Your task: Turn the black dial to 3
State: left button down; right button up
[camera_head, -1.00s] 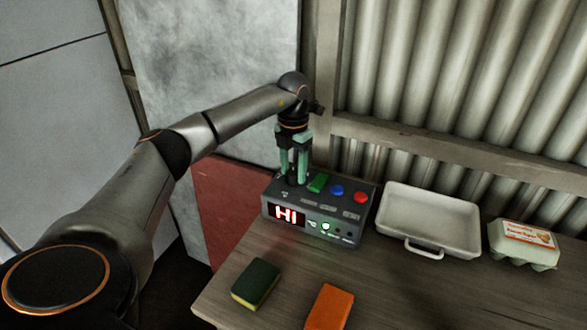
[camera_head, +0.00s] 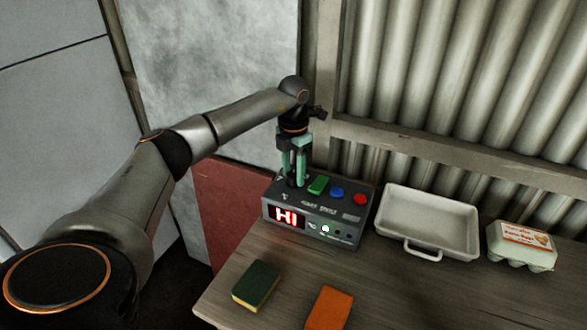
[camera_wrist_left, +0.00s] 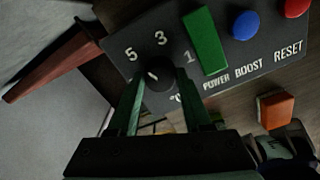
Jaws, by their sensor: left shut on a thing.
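The black dial (camera_wrist_left: 157,78) is on the dark control box (camera_head: 335,208), between the fingers of my left gripper (camera_wrist_left: 158,74). My left gripper is shut on it, pointing down at the box's left end, and also shows in the head view (camera_head: 295,178). In the left wrist view the numbers 5, 3 and 1 are printed around the dial. The dial's white mark is at its upper left, on the side of the 5. In the head view the fingers hide the dial. The box's display (camera_head: 287,216) reads HI in red. My right gripper is not in view.
On the box, right of the dial, are a green switch (camera_head: 319,184), a blue button (camera_head: 337,192) and a red button (camera_head: 360,199). A white tray (camera_head: 428,252), an egg carton (camera_head: 521,257), a green sponge (camera_head: 255,286) and an orange block (camera_head: 329,307) lie on the wooden table.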

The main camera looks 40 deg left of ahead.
aim_at(294, 174)
pick_arm(q)
jog(key=shift+r+m+p, duration=0.15)
jog(key=shift+m+p, duration=0.35)
jog(key=shift+m, duration=0.3)
jog(key=m+p, duration=0.1)
jog(key=m, duration=0.1)
jog(key=shift+m, duration=0.4)
jog(key=m+p, duration=0.1)
jog(key=m, duration=0.2)
jog(key=shift+w+m, duration=0.1)
jog(key=shift+m, duration=1.3)
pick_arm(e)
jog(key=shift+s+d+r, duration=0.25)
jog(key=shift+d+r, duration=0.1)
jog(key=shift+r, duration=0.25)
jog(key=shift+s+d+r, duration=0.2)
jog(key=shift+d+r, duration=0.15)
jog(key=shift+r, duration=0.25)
pick_arm(q)
jog(key=shift+c, duration=1.7)
grip_release()
notch_tip(294, 174, up, 12)
jog(key=shift+r, duration=0.15)
